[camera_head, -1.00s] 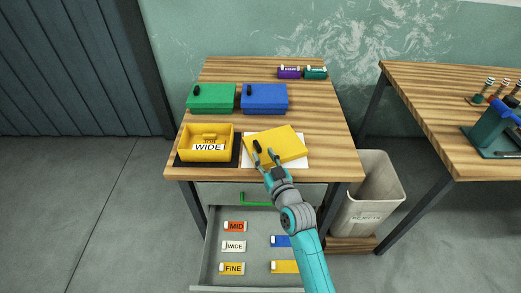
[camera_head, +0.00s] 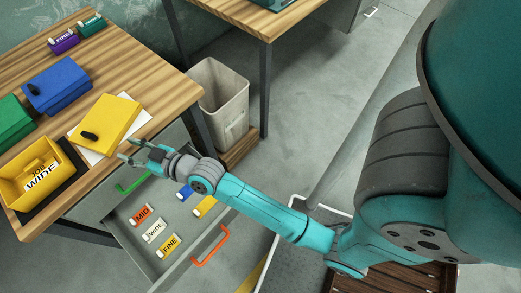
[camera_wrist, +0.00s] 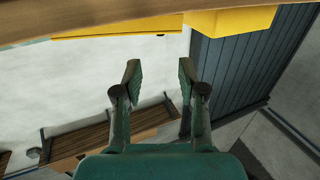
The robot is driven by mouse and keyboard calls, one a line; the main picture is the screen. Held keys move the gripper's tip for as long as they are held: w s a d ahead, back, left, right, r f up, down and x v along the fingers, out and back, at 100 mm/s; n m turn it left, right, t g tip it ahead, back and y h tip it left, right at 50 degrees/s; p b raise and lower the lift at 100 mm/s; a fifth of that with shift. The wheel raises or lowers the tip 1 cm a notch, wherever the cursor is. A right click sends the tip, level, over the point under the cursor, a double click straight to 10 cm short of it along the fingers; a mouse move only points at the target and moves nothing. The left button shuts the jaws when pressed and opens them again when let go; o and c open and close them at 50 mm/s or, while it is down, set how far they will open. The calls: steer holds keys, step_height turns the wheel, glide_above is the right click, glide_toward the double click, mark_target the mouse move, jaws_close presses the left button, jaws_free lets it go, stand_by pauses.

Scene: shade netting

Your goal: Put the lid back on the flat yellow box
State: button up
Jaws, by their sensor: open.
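The flat yellow box (camera_head: 14,192) stands open on a dark mat at the table's front left. A tag reading "WIDE" lies inside it. Its yellow lid (camera_head: 112,115), with a black handle, lies on a white sheet beside the box, to the right in the head view. My gripper (camera_head: 128,149) is open and empty, near the lid's front edge and the table edge. The wrist view shows both open fingers (camera_wrist: 160,76) with nothing between them. Yellow surfaces show at the top of that view; I cannot tell which is box or lid.
A green box (camera_head: 10,122) and a blue box (camera_head: 58,84) stand behind. Purple (camera_head: 64,41) and teal (camera_head: 91,26) items lie at the back. An open drawer (camera_head: 128,232) with several labelled tags is below my arm. A grey bin (camera_head: 222,98) stands right of the table.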

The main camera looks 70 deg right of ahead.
steer(key=s+f+m+g+h, duration=0.1)
steer(key=s+f, duration=0.2)
steer(key=s, duration=0.8)
steer(key=s+f+g, duration=0.1)
steer(key=s+f, duration=0.3)
steer(key=s, duration=0.8)
steer(key=s+r, duration=0.3)
steer(key=s, duration=0.6)
steer(key=s+r+g, duration=0.1)
steer(key=s+r, duration=0.2)
steer(key=s, duration=0.6)
steer(key=shift+s+a+r, duration=0.15)
steer(key=shift+s, duration=0.1)
